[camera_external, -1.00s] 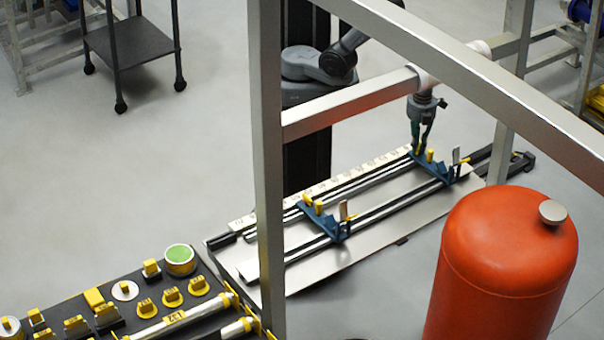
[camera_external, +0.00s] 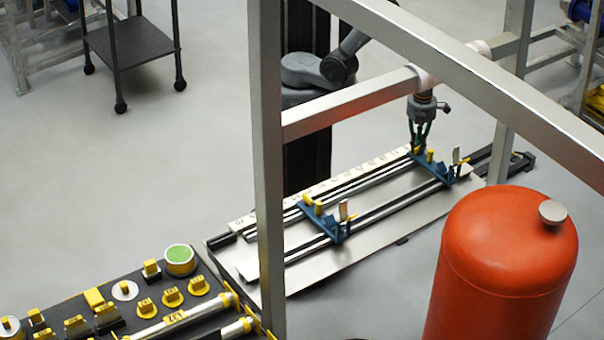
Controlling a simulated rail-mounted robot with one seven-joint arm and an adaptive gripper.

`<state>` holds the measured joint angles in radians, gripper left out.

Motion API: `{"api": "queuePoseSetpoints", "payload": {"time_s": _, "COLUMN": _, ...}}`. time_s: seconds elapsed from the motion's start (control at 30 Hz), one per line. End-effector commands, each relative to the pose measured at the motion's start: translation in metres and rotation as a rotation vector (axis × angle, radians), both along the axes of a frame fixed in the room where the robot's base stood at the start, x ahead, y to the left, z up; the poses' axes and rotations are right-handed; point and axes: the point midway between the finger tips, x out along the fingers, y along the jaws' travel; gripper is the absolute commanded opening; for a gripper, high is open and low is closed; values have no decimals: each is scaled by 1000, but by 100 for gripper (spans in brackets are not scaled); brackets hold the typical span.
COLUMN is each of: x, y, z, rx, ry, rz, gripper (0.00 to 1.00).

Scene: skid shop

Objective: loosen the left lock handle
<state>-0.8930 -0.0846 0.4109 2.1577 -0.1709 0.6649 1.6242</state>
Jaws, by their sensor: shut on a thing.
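Two blue carriages sit across the twin rails of a low bench, one at the right of the picture (camera_external: 432,170) and one nearer the middle (camera_external: 322,222). Each carries small yellow handles. My gripper (camera_external: 418,146) points down at the back end of the right carriage. It is shut on the yellow lock handle (camera_external: 418,151) there, which its fingers partly cover. Another yellow handle (camera_external: 430,155) stands just beside it. The middle carriage has yellow handles (camera_external: 308,200) at its back end, with nothing near them.
A grey frame's post (camera_external: 268,170) and crossbar (camera_external: 350,106) stand in front of my arm. An orange tank (camera_external: 505,270) fills the lower right. A black board (camera_external: 205,318) with yellow-tagged parts lies lower left. The bench plate (camera_external: 320,268) is bare in front.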

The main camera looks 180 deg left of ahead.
Motion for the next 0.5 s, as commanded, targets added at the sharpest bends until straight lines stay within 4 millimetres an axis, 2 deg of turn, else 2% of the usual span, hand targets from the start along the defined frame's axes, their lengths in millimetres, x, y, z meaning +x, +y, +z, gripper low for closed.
{"api": "queuePoseSetpoints", "payload": {"time_s": 0.2, "x": 0, "y": 1, "z": -1, "rx": 1, "ry": -1, "rz": -118, "gripper": 0}}
{"api": "queuePoseSetpoints", "payload": {"time_s": 0.5, "x": 0, "y": 1, "z": 0, "rx": 1, "ry": -1, "rz": -138, "gripper": 0}}
